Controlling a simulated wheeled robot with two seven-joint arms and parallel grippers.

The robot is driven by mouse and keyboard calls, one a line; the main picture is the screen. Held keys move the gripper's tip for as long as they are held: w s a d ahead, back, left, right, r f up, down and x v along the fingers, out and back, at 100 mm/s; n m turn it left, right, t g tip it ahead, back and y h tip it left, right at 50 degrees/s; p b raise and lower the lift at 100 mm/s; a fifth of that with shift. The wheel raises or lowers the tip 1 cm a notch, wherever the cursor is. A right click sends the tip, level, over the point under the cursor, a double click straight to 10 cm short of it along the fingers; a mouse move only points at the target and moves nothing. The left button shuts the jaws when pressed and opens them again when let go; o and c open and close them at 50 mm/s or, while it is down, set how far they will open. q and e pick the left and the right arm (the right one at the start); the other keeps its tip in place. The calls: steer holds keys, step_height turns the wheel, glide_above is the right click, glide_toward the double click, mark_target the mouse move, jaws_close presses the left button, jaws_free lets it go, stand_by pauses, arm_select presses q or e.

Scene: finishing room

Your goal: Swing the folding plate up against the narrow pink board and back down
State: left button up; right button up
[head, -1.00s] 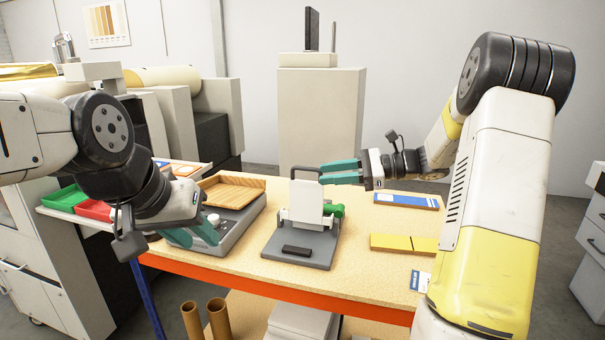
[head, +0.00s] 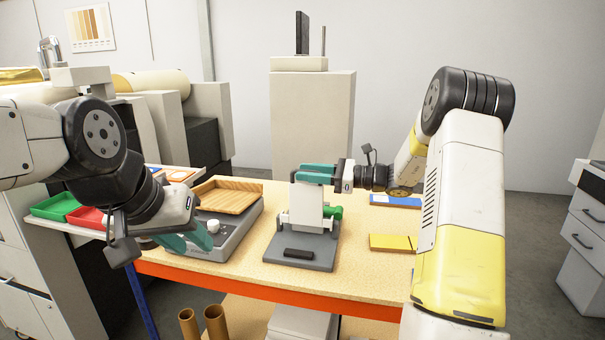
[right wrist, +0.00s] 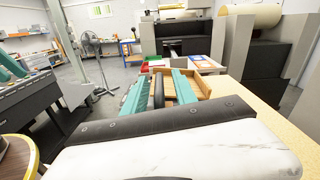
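The folding plate (head: 306,208) is a white panel standing upright on a grey base (head: 291,256) on the workbench. Its dark handle is at the top, mostly hidden by my right gripper in the head view. In the right wrist view the dark handle (right wrist: 158,91) shows between the fingers. My right gripper (head: 315,173) has its teal fingers apart on either side of the handle, with a gap visible. My left gripper (head: 190,241) is open and empty beside a grey device with a white knob. I cannot make out a pink board.
A green knob (head: 334,212) sits right of the plate. A dark block (head: 299,253) lies on the base. A wooden tray (head: 228,196) rests on the grey device (head: 232,236) to the left. Yellow (head: 392,242) and blue (head: 394,200) boards lie to the right.

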steer(key=shift+c, duration=0.2)
jaws_close()
stand_by(1.3)
